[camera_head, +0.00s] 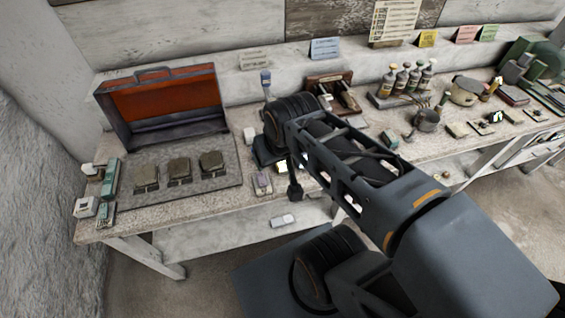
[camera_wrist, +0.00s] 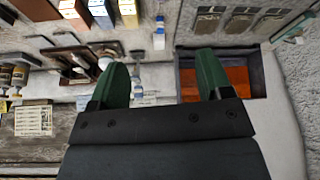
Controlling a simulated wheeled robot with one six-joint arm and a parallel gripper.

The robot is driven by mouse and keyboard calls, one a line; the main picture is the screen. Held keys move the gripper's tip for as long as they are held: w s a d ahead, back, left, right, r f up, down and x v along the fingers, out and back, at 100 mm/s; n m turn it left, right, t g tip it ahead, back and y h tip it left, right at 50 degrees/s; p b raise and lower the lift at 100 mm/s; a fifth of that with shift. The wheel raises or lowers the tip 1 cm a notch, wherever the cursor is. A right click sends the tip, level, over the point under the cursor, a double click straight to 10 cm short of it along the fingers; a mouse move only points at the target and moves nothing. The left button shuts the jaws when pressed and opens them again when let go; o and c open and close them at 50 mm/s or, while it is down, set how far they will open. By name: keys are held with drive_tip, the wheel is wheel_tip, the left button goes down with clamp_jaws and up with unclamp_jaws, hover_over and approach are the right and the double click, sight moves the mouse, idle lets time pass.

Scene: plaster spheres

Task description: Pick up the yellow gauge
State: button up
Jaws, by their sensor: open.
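A small box with a yellow face (camera_wrist: 128,12), which looks like the yellow gauge, is at the top edge of the wrist view, partly cut off. In the head view my arm hides the fingertips.
A blue-faced box (camera_wrist: 101,12) and an orange-faced box (camera_wrist: 74,12) stand beside the yellow one. An open red-lined case (camera_head: 165,100) and a tray with several dark blocks (camera_head: 180,170) lie left on the bench (camera_head: 190,207). Bottles (camera_head: 403,80) stand at the back right.

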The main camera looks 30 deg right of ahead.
drive_tip(key=shift+o, duration=0.2)
drive_tip(key=shift+o, duration=0.2)
drive_tip(key=shift+m+g, duration=0.3)
drive_tip(key=shift+g, duration=0.4)
drive_tip(key=f, duration=0.1)
drive_tip(key=w+d+f+b, duration=0.1)
drive_tip(key=f, duration=0.1)
drive_tip(key=f+b, duration=0.1)
drive_tip(key=shift+w+d+f, duration=0.2)
drive_tip(key=shift+d+f, duration=0.05)
drive_tip(key=shift+f, duration=0.1)
drive_tip(key=w+d+f+m+g+b, duration=0.1)
drive_tip(key=w+d+f+g+b, duration=0.2)
drive_tip(key=w, duration=0.5)
drive_tip(key=w+d+f+m+b, duration=0.1)
drive_tip(key=w+d+f+b, duration=0.1)
drive_tip(key=w+d+f, duration=0.45)
drive_tip(key=f, duration=0.3)
drive_tip(key=a+f, duration=0.1)
drive_tip(key=f, duration=0.6)
drive_tip(key=shift+w+a+f, duration=0.2)
drive_tip(key=shift+a+f, duration=0.05)
drive_tip(key=shift+f, duration=0.25)
drive_tip(key=c, duration=1.2)
